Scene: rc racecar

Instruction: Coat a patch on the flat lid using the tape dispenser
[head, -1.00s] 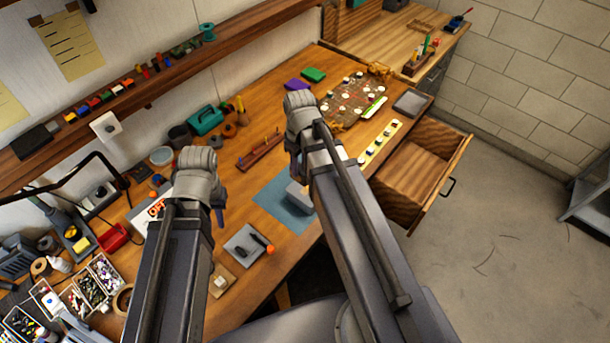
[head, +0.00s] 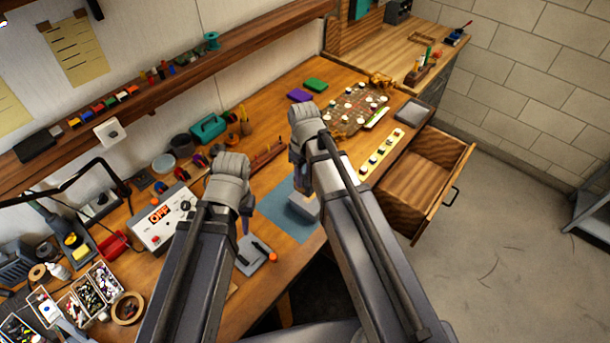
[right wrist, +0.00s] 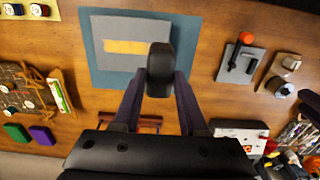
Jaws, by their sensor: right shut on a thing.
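The grey flat lid (right wrist: 112,40) lies on a blue mat (right wrist: 95,72) in the right wrist view, with a yellow strip (right wrist: 124,46) across its face. My right gripper (right wrist: 158,88) is shut on a dark rounded thing, which I take for the tape dispenser (right wrist: 159,68). It overlaps the right end of the strip in this view; I cannot tell whether it touches the lid. In the head view the lid (head: 303,205) is partly behind my right arm. My left gripper (head: 246,222) points down left of the mat; its jaws are mostly hidden.
A small grey plate with a black lever and orange knob (head: 257,257) lies left of the mat. A control box marked OFF (head: 160,218) stands further left. An open drawer (head: 430,180) juts out on the right. A button strip (head: 385,155) lies beyond the lid.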

